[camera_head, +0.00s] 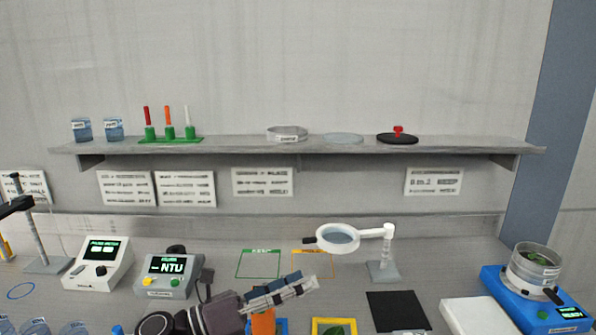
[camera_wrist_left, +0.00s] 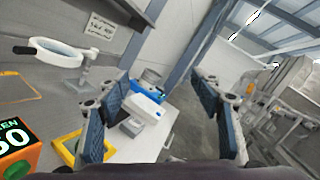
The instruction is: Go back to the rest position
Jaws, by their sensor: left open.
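My left gripper (camera_head: 283,292) reaches in from the bottom left in the head view and points right, above the near part of the bench. In the left wrist view its two fingers (camera_wrist_left: 158,110) stand wide apart with nothing between them. My right gripper is not in either view.
A magnifier (camera_head: 339,237) on a stand is just beyond the gripper. A yellow frame (camera_head: 335,322) with a green leaf lies to its right. A blue device (camera_head: 540,305) holding a clear pot stands far right. The NTU meter (camera_head: 169,274) is to the left. A shelf (camera_head: 240,146) spans the wall.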

